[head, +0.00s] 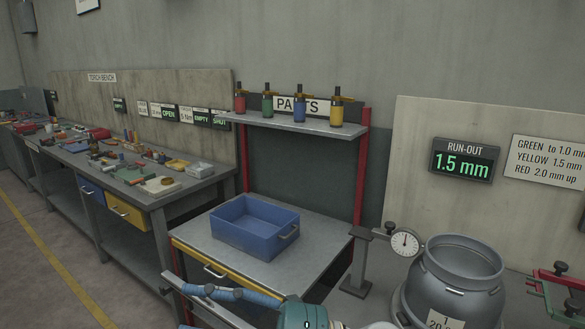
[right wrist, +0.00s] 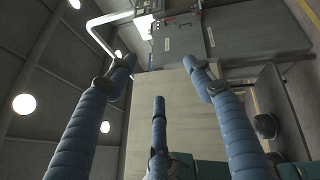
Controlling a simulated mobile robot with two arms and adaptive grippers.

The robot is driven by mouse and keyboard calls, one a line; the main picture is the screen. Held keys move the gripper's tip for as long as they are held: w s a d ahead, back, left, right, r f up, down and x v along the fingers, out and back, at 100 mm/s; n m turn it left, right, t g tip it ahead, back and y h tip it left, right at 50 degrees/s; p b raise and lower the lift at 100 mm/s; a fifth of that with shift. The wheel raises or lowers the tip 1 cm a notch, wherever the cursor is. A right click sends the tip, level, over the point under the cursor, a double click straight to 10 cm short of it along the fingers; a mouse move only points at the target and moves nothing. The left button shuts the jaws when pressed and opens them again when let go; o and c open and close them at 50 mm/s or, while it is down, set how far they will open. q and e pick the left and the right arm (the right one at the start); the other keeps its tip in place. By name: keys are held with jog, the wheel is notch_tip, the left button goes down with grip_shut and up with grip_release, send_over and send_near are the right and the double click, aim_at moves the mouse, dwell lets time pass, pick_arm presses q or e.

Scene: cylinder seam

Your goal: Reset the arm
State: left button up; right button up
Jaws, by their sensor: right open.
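My right gripper (right wrist: 160,76) spreads three blue segmented fingers in the right wrist view. They are apart, with nothing between them. In the head view, a blue finger (head: 232,293) and a teal housing (head: 302,316), which look like this gripper, show at the bottom edge in front of the parts bench. The finger points left; the rest is cut off. My left gripper is not in view. A grey cylinder (head: 458,285) stands at the lower right, with a dial gauge (head: 404,244) on a stand beside its rim. A display (head: 463,161) reads 1.5 mm run-out.
An empty-looking blue bin (head: 255,228) sits on the parts bench (head: 325,240). Above it, a shelf (head: 300,124) holds several coloured bottles. A cluttered torch bench (head: 125,180) runs along the left wall. A red clamp (head: 560,279) is at the right edge. Floor at the left is clear.

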jog(key=w+d+r+m+t+h, duration=0.25)
jog(key=w+d+m+t, duration=0.25)
jog(key=d+m+t, duration=0.35)
jog(key=w+d+r+m+t+h, duration=0.25)
jog(key=w+d+m+t, duration=0.3)
jog(key=m+t, duration=0.45)
jog(key=w+d+f+m+g+h, duration=0.1)
jog(key=d+f+m+g+h, duration=0.1)
jog(key=d+f+m+h, duration=0.7)
jog(key=w+d+f+m+g+h, duration=0.1)
jog(key=d+f+m+h, duration=0.45)
jog(key=f, duration=0.45)
jog(key=s+d+f+m+g, duration=0.1)
jog(key=s+d+f+g, duration=0.2)
jog(key=s+f, duration=0.3)
jog(key=s+d+f+m+g, duration=0.2)
jog(key=s+d+f+g, duration=0.15)
jog(key=f, duration=0.45)
jog(key=s+f+g, duration=0.3)
jog(key=s+f, duration=0.2)
jog(key=s, duration=0.4)
jog(key=s+f+g, duration=0.4)
jog(key=s, duration=0.5)
notch_tip(320, 180, down, 27)
jog(key=s, duration=0.2)
jog(key=s+d+f+g, duration=0.2)
jog(key=s+f, duration=1.3)
jog(key=s, duration=0.2)
jog(key=shift+d+f, duration=0.2)
jog(key=shift+f, duration=0.05)
